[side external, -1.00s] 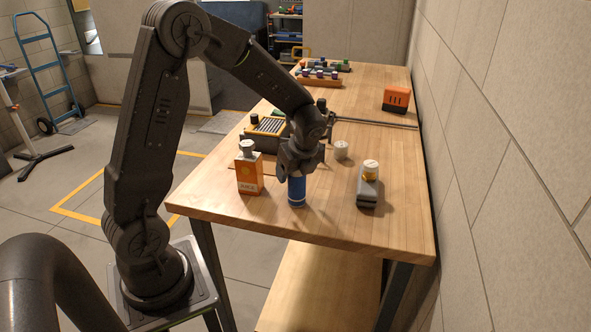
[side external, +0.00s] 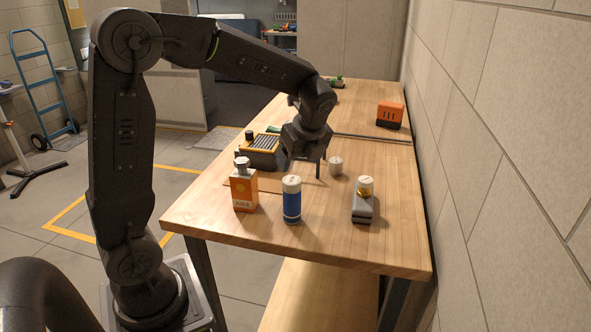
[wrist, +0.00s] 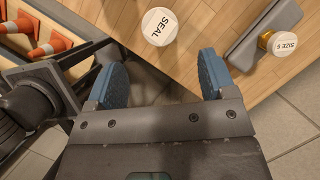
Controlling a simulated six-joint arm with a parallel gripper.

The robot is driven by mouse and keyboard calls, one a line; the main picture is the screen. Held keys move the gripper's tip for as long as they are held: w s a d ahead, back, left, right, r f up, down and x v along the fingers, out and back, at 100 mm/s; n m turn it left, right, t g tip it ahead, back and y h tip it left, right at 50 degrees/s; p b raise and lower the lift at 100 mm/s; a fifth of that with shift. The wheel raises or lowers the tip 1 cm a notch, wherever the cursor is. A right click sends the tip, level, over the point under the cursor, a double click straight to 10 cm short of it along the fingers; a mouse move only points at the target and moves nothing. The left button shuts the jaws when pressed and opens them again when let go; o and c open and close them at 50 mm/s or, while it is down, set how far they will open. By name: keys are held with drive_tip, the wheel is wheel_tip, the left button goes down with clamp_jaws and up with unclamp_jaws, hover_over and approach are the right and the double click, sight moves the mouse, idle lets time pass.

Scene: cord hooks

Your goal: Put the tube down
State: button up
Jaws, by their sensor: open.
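The tube (side external: 292,207), blue with white bands and a white top, stands upright on the wooden table near its front edge.
An orange bottle (side external: 243,192) stands left of the tube. A grey block (side external: 363,208) with a small white-capped jar (side external: 366,187) is to the right. An orange box (side external: 390,115) stands farther back.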

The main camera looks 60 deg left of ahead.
drive_tip(key=s+d+r+n+t+h, duration=0.2)
drive_tip(key=s+d+n, duration=0.4)
drive_tip(key=s+n, duration=0.2)
drive_tip(key=s+d+r+n+t+h, duration=0.2)
drive_tip(key=s+d+r+n+t, duration=0.1)
drive_tip(key=s+d+n, duration=0.4)
drive_tip(key=s+n, duration=0.2)
drive_tip(key=n, duration=0.1)
drive_tip(key=shift+d+t+h, duration=0.15)
drive_tip(key=shift+t+h, duration=0.15)
